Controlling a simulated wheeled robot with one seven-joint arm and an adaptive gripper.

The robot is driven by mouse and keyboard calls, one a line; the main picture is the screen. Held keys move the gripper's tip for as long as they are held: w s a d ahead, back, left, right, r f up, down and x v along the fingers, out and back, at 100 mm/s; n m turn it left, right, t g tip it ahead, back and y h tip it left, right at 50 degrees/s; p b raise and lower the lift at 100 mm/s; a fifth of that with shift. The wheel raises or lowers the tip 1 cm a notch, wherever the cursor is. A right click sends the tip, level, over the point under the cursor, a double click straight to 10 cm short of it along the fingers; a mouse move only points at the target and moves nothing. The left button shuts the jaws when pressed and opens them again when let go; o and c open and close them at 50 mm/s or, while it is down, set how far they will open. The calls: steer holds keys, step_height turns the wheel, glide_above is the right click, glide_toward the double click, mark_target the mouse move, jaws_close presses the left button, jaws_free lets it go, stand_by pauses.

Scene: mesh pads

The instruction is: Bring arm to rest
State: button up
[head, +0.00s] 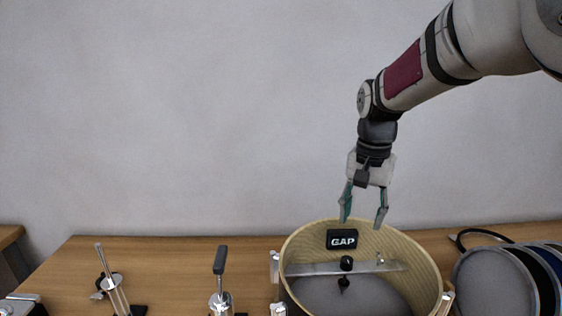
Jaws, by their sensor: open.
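My gripper (363,218) hangs from my arm at the upper right in the head view, fingers pointing down. Its two fingers are apart with nothing between them. It is above the back part of a round wooden-walled drum (428,264).
A metal bar (310,269) with a black knob (346,263) spans the drum. Several round pads (492,285) stand at the right, with a black cable (470,236) behind. Toggle clamps (220,262) stand on the wooden table (180,262) at the left. The air above the left table is clear.

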steer(key=s+r+n+t, duration=0.1)
steer(key=s+r+n, duration=0.15)
steer(key=s, duration=0.45)
steer(key=s+r+n+t, duration=0.1)
steer(key=s+r, duration=0.2)
steer(key=s, duration=0.4)
steer(key=s+f+n+t, duration=0.1)
steer(key=s+f+n, duration=0.1)
steer(key=s, duration=1.1)
steer(key=shift+s+f+n+t, duration=0.35)
steer(key=shift+f+n+t, duration=0.05)
steer(key=shift+n, duration=0.15)
